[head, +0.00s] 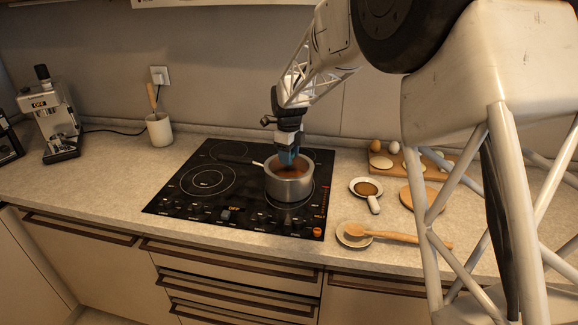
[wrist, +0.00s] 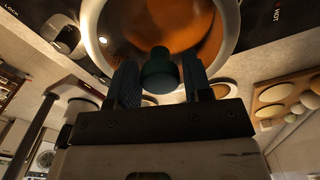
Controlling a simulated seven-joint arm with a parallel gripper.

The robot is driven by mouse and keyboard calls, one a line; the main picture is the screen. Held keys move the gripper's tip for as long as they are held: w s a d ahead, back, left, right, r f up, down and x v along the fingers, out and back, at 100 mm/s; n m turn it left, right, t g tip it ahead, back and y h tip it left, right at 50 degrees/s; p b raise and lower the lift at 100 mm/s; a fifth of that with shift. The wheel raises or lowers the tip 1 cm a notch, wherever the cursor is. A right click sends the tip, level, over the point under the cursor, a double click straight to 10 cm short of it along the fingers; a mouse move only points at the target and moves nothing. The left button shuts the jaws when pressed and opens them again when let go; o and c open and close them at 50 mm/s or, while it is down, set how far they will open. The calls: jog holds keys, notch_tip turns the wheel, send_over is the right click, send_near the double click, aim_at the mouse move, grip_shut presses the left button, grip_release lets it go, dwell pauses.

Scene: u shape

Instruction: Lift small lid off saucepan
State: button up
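A metal saucepan (head: 289,185) stands on the right side of the black cooktop. In the wrist view, the small lid (wrist: 199,28) appears as a glassy round over orange contents, with a dark teal knob (wrist: 158,70). My gripper (head: 287,156) points down over the middle of the saucepan and hides the knob in the head view. In the wrist view, the fingers of my gripper (wrist: 160,82) are apart, one on each side of the knob. They look close to it; whether they press on it is unclear.
The cooktop (head: 175,207) has free room left of the saucepan. To its right are a small bowl with a handle (head: 367,187), a wooden spoon (head: 405,238) on a saucer and a board (head: 380,174) with eggs. A utensil crock (head: 159,129) stands far left.

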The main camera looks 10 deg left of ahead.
jog(key=c, duration=0.6)
jog(key=shift+r, duration=0.1)
jog(key=shift+c, duration=0.2)
jog(key=shift+r, duration=1.8)
jog(key=s+d, duration=0.3)
jog(key=s, duration=0.4)
jog(key=s+d+r, duration=0.1)
jog(key=s+d, duration=0.2)
jog(key=s, duration=0.4)
jog(key=shift+s+d, duration=0.25)
jog(key=shift+r, duration=0.1)
jog(key=shift+w+a+r, duration=0.35)
jog(key=shift+w+a, duration=0.75)
jog(key=shift+w, duration=1.35)
jog(key=shift+w+a+r, duration=0.35)
jog(key=shift+w+a, duration=0.7)
jog(key=shift+w, duration=1.35)
jog(key=shift+w+a+r, duration=0.35)
jog(key=shift+w+a, duration=0.75)
jog(key=shift+w, duration=1.35)
